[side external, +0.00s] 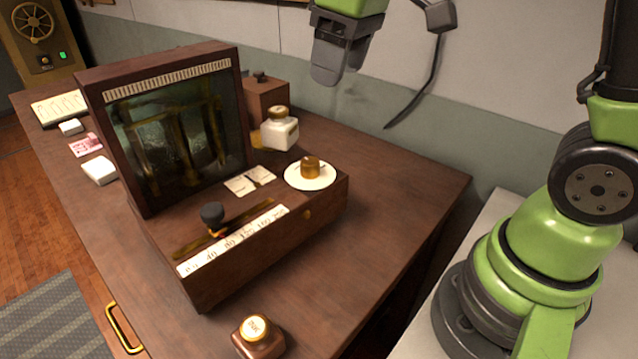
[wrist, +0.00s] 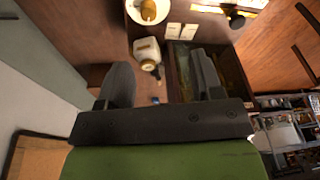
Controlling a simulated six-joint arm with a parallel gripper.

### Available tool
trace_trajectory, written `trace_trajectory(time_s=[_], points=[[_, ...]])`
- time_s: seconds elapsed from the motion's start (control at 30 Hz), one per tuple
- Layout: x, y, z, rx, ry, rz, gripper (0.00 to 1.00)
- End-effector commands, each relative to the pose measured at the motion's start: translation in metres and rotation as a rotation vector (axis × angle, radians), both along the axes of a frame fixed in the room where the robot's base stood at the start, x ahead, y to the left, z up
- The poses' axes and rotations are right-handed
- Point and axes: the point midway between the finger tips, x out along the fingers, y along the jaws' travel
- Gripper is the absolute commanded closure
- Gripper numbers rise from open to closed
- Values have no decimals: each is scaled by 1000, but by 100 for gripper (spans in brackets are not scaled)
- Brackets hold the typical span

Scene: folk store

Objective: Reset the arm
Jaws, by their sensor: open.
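My green arm's gripper (side external: 330,62) hangs at the top middle of the side view, above and behind the desk. In the wrist view my gripper (wrist: 163,82) shows two dark fingers set well apart with nothing held between them. The gripper touches nothing. Below it stands a wooden box device with an upright dark glass screen (side external: 168,135), a black-knobbed slider (side external: 212,214) and a numbered scale strip (side external: 232,240). A brass cylinder (side external: 310,167) sits on a white round plate (side external: 322,182) on the box's right end.
A white jar with a brass lid (side external: 280,130) stands behind the device. White blocks (side external: 99,171) and a pink note (side external: 86,145) lie at left. The desk's right side (side external: 400,215) is clear. A wall stands behind.

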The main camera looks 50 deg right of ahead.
Motion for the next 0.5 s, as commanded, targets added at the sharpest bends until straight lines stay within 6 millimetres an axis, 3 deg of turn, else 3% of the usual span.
trace_trajectory(time_s=[0.1, 0.2, 0.4, 0.5], points=[[-37, 4, 23, 56, -97, -131, 40], [-68, 7, 32, 113, -170, -243, 40], [-119, 12, 33, 237, -286, -434, 40], [-134, 13, 29, 283, -322, -496, 40]])
